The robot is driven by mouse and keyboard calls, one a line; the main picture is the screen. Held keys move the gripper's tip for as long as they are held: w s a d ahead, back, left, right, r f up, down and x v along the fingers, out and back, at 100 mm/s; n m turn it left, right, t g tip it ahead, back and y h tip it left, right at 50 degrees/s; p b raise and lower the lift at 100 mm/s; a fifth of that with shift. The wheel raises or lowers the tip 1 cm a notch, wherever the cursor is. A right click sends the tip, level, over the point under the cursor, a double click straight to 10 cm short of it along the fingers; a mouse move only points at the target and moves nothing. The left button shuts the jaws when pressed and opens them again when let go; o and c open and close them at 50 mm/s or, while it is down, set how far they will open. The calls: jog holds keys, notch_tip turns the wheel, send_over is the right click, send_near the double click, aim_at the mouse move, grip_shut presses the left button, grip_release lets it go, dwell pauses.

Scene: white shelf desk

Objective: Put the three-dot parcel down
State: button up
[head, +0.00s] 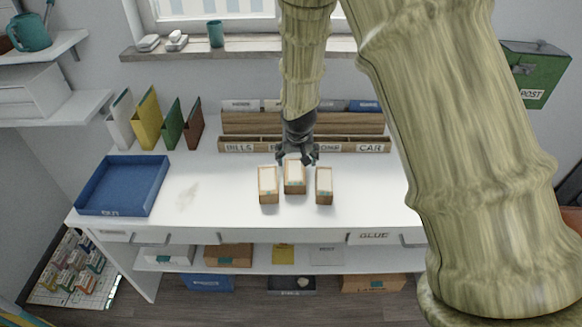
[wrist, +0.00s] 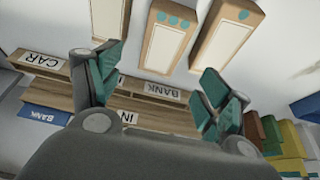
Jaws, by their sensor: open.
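The three-dot parcel (wrist: 162,44) is a tan box with a pale panel and three teal dots, in the upper middle of the wrist view. In the head view it appears to be the middle parcel (head: 294,176) of a row of three on the white desk. My gripper (head: 297,158) is open just above and behind that parcel. In the wrist view my gripper's (wrist: 165,88) teal-padded fingers are spread apart with nothing held between them. Whether a fingertip touches the parcel cannot be told.
Similar parcels stand close on both sides, left (head: 268,186) and right (head: 324,186). A labelled wooden sorter (head: 240,147) is behind. A blue tray (head: 120,205) and upright coloured folders (head: 147,118) are left. Desk between tray and parcels is clear.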

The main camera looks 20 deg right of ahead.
aim_at(295, 171)
jog(key=shift+w+d+f, duration=0.15)
jog(key=shift+w+f, duration=0.3)
jog(key=shift+w, duration=0.05)
jog(key=shift+w+f+p, duration=0.1)
jog(key=shift+f+p, duration=0.3)
jog(key=shift+f, duration=0.25)
jog(key=x, duration=0.2)
jog(key=shift+w+f, duration=0.25)
jog(key=shift+w, duration=0.05)
jog(key=shift+d+f, duration=0.1)
jog(key=shift+f, duration=0.05)
jog(key=shift+f+p, duration=0.1)
jog(key=shift+p, duration=0.25)
jog(key=shift+p+x, duration=0.8)
jog(key=shift+x, duration=0.55)
jog(key=shift+p+x, duration=0.3)
jog(key=shift+x, duration=0.9)
jog(key=shift+a, duration=0.2)
